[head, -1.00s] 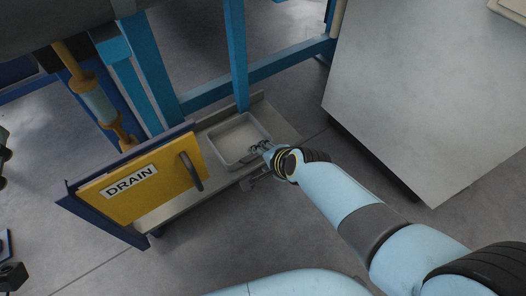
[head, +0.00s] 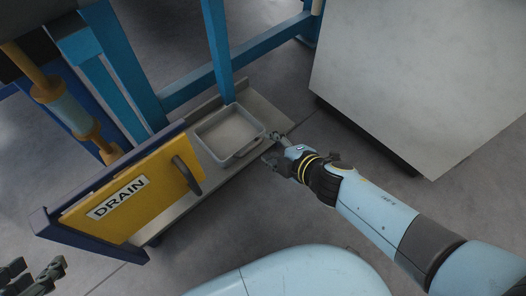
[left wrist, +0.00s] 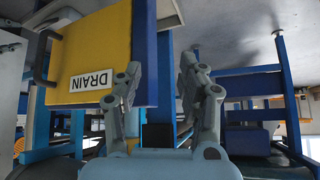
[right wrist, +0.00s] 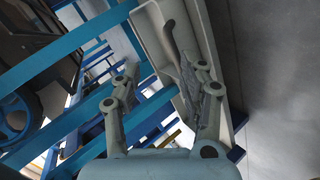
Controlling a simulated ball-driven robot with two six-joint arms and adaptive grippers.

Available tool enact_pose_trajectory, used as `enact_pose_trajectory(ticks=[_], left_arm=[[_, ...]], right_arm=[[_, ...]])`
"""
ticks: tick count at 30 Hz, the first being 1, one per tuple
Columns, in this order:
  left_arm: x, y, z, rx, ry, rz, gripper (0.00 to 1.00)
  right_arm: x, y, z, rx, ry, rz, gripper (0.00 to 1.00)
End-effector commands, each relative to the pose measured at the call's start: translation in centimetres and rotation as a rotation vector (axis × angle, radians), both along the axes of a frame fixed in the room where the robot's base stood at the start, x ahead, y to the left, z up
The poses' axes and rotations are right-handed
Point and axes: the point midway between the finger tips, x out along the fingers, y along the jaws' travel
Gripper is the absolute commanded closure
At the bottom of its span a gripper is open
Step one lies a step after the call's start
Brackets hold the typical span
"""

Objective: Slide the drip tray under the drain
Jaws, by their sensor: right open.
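The drip tray (head: 208,134) is a shallow grey open rectangular tray, flat on a narrow metal shelf in the head view. It sits to the right of the yellow panel marked DRAIN (head: 150,192). My right gripper (head: 271,146) is open beside the tray's right front corner; I cannot tell if it touches. In the right wrist view its fingers (right wrist: 160,92) are apart, with a pale long edge beyond them. My left gripper (head: 40,274) is at the lower left, away from the tray. Its fingers (left wrist: 158,75) are apart and empty in the left wrist view.
The metal shelf (head: 265,105) has a raised back edge. Blue frame posts (head: 217,50) stand behind the tray. A brass and light-blue drain pipe (head: 68,105) hangs behind the panel. A large grey cabinet (head: 420,80) stands at right. The floor in front is clear.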

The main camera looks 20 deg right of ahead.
Motion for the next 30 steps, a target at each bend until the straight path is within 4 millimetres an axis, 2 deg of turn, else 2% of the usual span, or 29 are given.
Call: enact_pose_trajectory(ticks=[3,8,19,30], left_arm=[[-1.7,0.0,-1.3,-0.001,0.104,0.004,0.6],[-2.6,0.1,-2.2,-0.001,0.141,0.006,0.6],[-2.8,-0.1,-5.7,-0.006,-0.109,-0.005,0.6],[-4.1,-0.5,-6.3,-0.015,-0.325,-0.026,0.6]], right_arm=[[-1.6,0.6,-0.8,-0.188,-0.032,0.196,0.58],[-2.0,1.0,-1.3,-0.279,-0.05,0.293,0.58],[1.6,2.3,-4.3,-0.277,-0.047,0.293,0.58],[4.3,3.2,-5.9,-0.277,-0.048,0.29,0.58]])
